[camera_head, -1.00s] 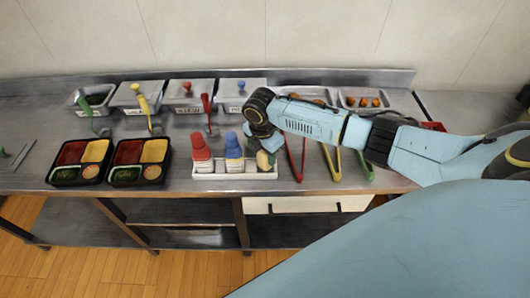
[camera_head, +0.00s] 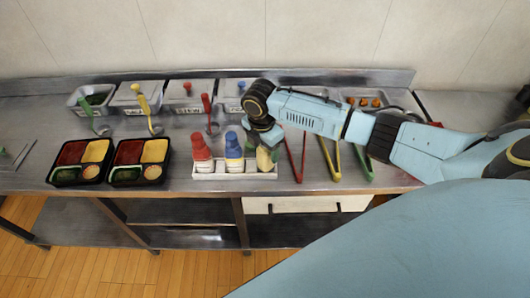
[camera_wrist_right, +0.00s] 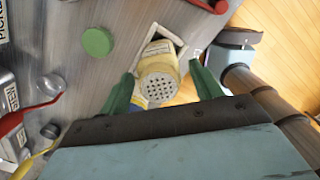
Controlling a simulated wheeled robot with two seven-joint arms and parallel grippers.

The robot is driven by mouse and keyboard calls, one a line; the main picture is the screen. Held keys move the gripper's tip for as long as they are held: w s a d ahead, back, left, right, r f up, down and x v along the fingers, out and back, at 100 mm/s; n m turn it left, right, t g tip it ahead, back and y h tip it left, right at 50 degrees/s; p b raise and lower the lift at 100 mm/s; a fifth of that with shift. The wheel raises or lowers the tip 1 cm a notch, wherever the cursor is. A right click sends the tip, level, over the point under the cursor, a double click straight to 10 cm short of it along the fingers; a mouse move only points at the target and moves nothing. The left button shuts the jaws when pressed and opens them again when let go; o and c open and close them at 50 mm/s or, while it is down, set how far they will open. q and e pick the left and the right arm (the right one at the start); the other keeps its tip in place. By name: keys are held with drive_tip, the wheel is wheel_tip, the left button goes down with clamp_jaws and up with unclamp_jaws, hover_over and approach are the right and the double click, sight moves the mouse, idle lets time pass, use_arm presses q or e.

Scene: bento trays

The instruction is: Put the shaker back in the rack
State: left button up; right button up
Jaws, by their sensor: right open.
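The shaker (camera_head: 264,159), pale yellow with a holed grey top, stands in the right end of the white rack (camera_head: 215,176). In the right wrist view the shaker (camera_wrist_right: 158,82) shows its holed top toward the camera, with the square white rack rim (camera_wrist_right: 178,40) around its lower part. My right gripper (camera_head: 267,143) is over the shaker. In its wrist view the green fingers of the gripper (camera_wrist_right: 161,73) are open, one on each side of the shaker with visible gaps. My left gripper is not in view.
A red-capped bottle (camera_head: 201,153) and a blue-capped bottle (camera_head: 234,151) stand in the rack left of the shaker. Red, yellow and green tongs (camera_head: 330,160) lie to the right. Two black bento trays (camera_head: 110,183) are at the left. Lidded steel containers (camera_head: 190,94) line the back.

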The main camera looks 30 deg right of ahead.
drive_tip(key=r, duration=0.9)
drive_tip(key=shift+s+a+r, duration=0.1)
drive_tip(key=shift+a+r, duration=0.2)
drive_tip(key=shift+a, duration=0.05)
